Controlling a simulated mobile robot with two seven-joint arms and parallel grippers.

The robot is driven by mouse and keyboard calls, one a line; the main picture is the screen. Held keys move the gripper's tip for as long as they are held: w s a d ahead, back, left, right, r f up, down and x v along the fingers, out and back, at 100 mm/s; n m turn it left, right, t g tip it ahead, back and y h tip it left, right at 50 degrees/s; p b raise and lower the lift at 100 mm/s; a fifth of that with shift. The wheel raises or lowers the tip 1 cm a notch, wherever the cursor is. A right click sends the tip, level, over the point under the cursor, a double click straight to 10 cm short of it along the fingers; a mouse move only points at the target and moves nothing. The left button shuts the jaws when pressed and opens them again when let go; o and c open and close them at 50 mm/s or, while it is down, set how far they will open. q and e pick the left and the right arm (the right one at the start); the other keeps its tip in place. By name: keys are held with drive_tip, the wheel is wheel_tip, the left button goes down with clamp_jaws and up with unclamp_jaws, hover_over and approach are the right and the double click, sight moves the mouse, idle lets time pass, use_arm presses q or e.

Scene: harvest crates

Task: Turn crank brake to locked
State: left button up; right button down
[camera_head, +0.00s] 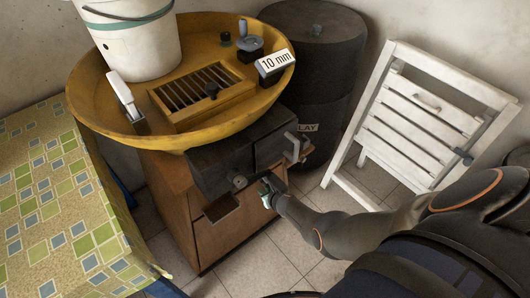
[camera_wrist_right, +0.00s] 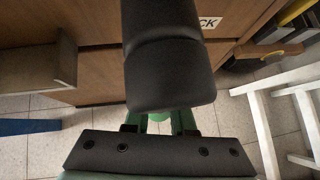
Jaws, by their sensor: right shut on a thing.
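A wooden cabinet (camera_head: 236,232) with a dark mechanism box (camera_head: 220,163) stands under a round yellow tray. A round grey pivot (camera_head: 240,181) is on the front of the box, and a grey crank (camera_head: 302,142) is at its right end. My right gripper (camera_head: 267,190) is at the cabinet front, just right of the pivot. In the right wrist view my gripper (camera_wrist_right: 160,122) is shut on a thick dark handle (camera_wrist_right: 172,65), probably the crank brake's lever. A label ending in "CK" (camera_wrist_right: 209,23) shows beside the handle. The lever's link to the pivot is hidden. My left gripper is out of view.
The yellow tray (camera_head: 92,98) holds a white bucket (camera_head: 135,45), a slatted grate and small parts. A dark barrel (camera_head: 325,90) and a white folding chair (camera_head: 425,110) stand right of the cabinet. A table with a patterned cloth (camera_head: 60,200) is close on the left.

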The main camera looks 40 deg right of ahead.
drive_tip(key=shift+s+a+f, duration=0.2)
drive_tip(key=shift+s+f, duration=0.15)
drive_tip(key=shift+s, duration=0.15)
drive_tip(key=shift+a+f+p, duration=0.1)
drive_tip(key=shift+a+p, duration=0.15)
drive_tip(key=shift+p, duration=0.05)
drive_tip(key=c, duration=0.8)
unclamp_jaws()
drive_tip(key=shift+w+d, duration=0.1)
drive_tip(key=shift+w, duration=0.05)
